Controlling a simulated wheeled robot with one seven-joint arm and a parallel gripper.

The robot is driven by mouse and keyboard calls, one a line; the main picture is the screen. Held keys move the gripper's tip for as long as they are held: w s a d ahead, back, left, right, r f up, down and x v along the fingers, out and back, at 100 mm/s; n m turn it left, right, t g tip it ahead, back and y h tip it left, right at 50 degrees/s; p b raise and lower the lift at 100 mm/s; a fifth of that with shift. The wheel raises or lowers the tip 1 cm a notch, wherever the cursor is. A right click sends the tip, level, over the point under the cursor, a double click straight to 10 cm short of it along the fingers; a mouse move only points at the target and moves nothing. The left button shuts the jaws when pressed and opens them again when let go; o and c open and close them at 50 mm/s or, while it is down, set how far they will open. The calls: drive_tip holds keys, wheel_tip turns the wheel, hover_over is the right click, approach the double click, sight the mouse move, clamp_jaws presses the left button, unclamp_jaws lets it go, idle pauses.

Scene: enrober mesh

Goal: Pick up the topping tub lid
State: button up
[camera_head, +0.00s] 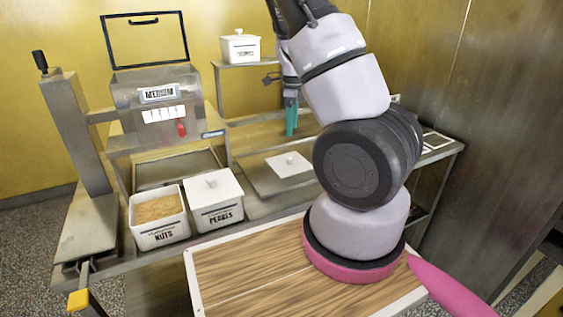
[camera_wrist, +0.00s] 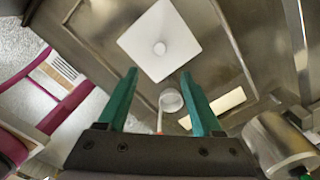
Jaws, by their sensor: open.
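A square white lid (camera_head: 289,165) with a small round knob lies flat on a metal tray, apart from the tubs. It also shows in the wrist view (camera_wrist: 147,52), just beyond the fingertips. My gripper (camera_head: 291,118), with two teal fingers, is above and behind the lid in the head view. In the wrist view my gripper (camera_wrist: 158,75) is open, with nothing held between its fingers. The nuts tub (camera_head: 161,236) is uncovered and holds brown bits. The pearls tub (camera_head: 214,217) beside it has a similar white lid (camera_head: 212,186) on.
A metal machine (camera_head: 157,105) with a raised frame stands at the left. A white lidded container (camera_head: 240,48) sits on the back shelf (camera_head: 240,65). A small round cup-like piece (camera_wrist: 171,101) shows between the fingers. A wood-topped surface (camera_head: 255,267) in front is clear.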

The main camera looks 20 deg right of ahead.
sight(289, 156)
drive_tip(key=f, duration=1)
drive_tip(key=shift+w+a+f, duration=0.25)
drive_tip(key=shift+a+f, duration=0.05)
drive_tip(key=shift+f, duration=0.1)
clamp_jaws()
